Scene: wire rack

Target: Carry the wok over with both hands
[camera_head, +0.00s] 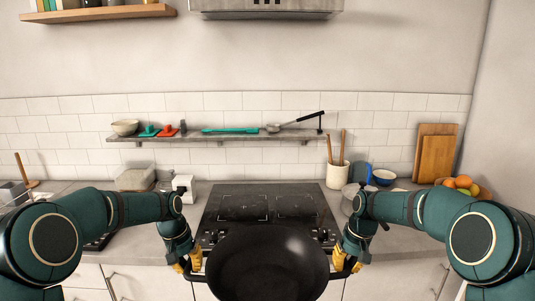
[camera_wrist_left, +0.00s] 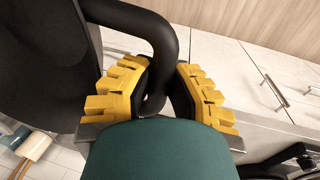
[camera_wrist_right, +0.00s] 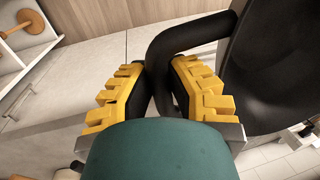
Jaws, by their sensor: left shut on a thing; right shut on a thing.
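The black wok (camera_head: 267,265) is in the bottom middle of the head view, in front of the cooktop, with its lower part cut off by the picture edge. My left gripper (camera_head: 187,264) is shut on the wok's left handle; the black loop handle (camera_wrist_left: 165,40) passes between its yellow fingers in the left wrist view. My right gripper (camera_head: 348,262) is shut on the right handle; that handle (camera_wrist_right: 170,45) runs between its fingers in the right wrist view. The wok looks roughly level between both hands. The black cooktop (camera_head: 268,205) has a bare top.
A wall shelf (camera_head: 230,137) with utensils and a bowl hangs above the counter. A utensil crock (camera_head: 338,175), a blue bowl (camera_head: 384,177), cutting boards (camera_head: 436,157) and fruit (camera_head: 462,183) stand to the right. A white box-like item (camera_head: 184,187) stands left of the cooktop.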

